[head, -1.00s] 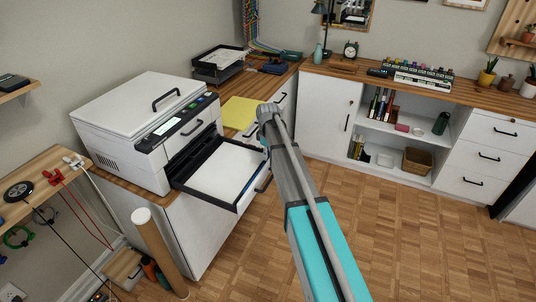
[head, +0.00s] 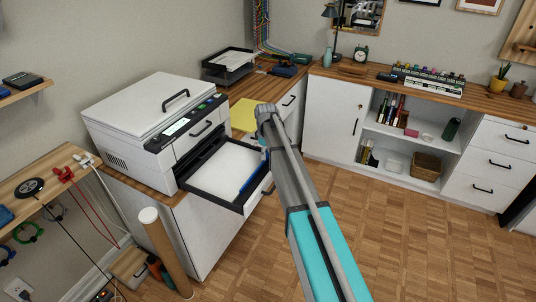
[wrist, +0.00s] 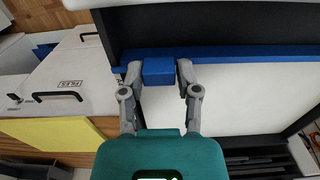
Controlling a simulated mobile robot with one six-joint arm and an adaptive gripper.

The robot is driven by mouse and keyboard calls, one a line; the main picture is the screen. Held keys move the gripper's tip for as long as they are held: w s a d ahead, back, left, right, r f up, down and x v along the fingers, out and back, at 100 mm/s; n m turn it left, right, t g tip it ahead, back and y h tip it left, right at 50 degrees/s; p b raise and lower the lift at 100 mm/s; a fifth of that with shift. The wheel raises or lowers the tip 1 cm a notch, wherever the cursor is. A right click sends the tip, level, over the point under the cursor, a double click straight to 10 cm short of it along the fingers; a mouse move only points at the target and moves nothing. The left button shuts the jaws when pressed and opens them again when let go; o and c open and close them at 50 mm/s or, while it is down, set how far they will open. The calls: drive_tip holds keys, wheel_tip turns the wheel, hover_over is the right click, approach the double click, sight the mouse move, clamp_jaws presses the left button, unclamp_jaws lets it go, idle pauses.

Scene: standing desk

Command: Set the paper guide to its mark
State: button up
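The paper guide (wrist: 250,52) is a long blue bar across the printer's pulled-out paper tray, with a raised blue tab (wrist: 158,70). My gripper (wrist: 159,74) has one finger on each side of this tab, and both fingertips appear to touch it. In the head view the guide (head: 252,177) lies over the white paper (head: 222,167), a little inward of the tray's outer wall. My gripper is hidden behind my arm there. The paper also shows in the wrist view (wrist: 255,95). I cannot make out a mark for the guide.
The printer (head: 145,120) stands on the wooden counter at left with its tray (head: 207,197) sticking out over the floor. A yellow sheet (head: 244,113) lies beside it. A cardboard tube (head: 165,250) stands in front of the cabinet. The parquet floor at right is clear.

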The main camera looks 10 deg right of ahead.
drive_tip(key=o, duration=0.3)
drive_tip(key=shift+o, duration=0.2)
drive_tip(key=shift+s+d, duration=0.1)
drive_tip(key=shift+d, duration=0.05)
drive_tip(key=shift+s+d, duration=0.6)
drive_tip(key=shift+d, duration=0.15)
drive_tip(key=shift+s+d, duration=0.65)
drive_tip(key=shift+d, duration=0.2)
drive_tip(key=shift+w+r+p, duration=0.1)
drive_tip(key=shift+r+p, duration=0.4)
drive_tip(key=shift+p, duration=0.05)
wheel_tip(320, 180, up, 13)
drive_tip(key=p, duration=1.3)
drive_tip(key=s+f+m+b, duration=0.1)
drive_tip(key=s+m, duration=0.4)
drive_tip(key=s, duration=0.8)
drive_tip(key=s+f+m+b, duration=0.2)
drive_tip(key=s+m, duration=0.3)
drive_tip(key=s, duration=0.9)
drive_tip(key=shift+f+b, duration=0.25)
drive_tip(key=shift+b, duration=0.05)
